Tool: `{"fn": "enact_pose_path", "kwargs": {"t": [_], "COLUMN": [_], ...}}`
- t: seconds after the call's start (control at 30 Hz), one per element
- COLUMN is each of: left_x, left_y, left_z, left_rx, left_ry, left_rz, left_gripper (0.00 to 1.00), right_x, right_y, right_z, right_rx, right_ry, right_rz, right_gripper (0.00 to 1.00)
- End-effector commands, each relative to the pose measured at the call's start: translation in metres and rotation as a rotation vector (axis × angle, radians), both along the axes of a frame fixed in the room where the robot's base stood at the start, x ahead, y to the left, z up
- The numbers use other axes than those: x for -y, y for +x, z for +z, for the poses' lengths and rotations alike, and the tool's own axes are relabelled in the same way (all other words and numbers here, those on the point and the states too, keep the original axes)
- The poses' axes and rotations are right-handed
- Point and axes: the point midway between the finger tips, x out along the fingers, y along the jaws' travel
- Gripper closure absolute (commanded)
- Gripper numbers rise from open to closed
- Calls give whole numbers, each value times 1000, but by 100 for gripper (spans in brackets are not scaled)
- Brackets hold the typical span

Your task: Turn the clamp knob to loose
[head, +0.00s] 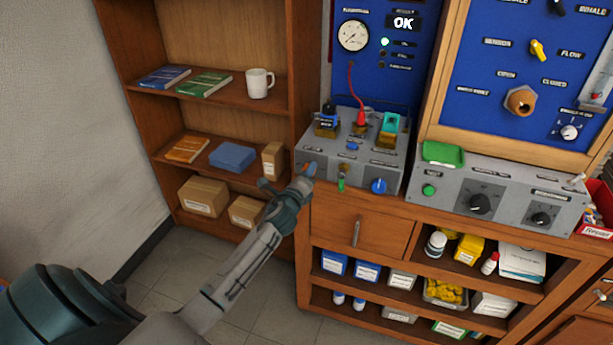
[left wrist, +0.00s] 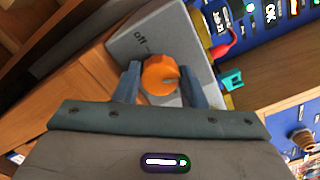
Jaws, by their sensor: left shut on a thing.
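An orange knob (left wrist: 161,75) sits on the front panel of a grey bench unit (head: 327,155), at its left end. In the left wrist view a label near it reads "off", and a pale mark shows on the knob's right side. My left gripper (left wrist: 163,88) has one finger on each side of this knob and is shut on it. In the head view the left gripper (head: 306,175) covers most of the knob. A blue knob (head: 378,186) and a green lever (head: 342,184) are further right on that panel. I cannot read which control is labelled clamp. My right gripper is out of view.
A red-cabled plug (head: 361,117) and a teal fitting (head: 390,122) stand on the unit's top. A gauge (head: 353,36) and an "OK" display (head: 403,23) are above. A grey panel with black knobs (head: 480,204) is at right. A bookshelf (head: 221,90) stands left.

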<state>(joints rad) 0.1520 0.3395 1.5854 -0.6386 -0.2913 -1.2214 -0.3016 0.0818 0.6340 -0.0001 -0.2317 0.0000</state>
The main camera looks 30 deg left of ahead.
Motion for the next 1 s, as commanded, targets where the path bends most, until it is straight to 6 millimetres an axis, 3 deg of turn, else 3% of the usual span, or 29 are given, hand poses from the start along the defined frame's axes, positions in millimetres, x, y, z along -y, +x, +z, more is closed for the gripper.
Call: {"fn": "enact_pose_path", "kwargs": {"t": [1.0], "left_x": [0], "left_y": [0], "left_z": [-5], "left_rx": [226], "left_ry": [-939], "left_rz": [0], "left_gripper": [85], "right_x": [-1], "right_y": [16], "right_z": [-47], "right_rx": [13], "right_ry": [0], "right_rz": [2], "right_gripper": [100]}}
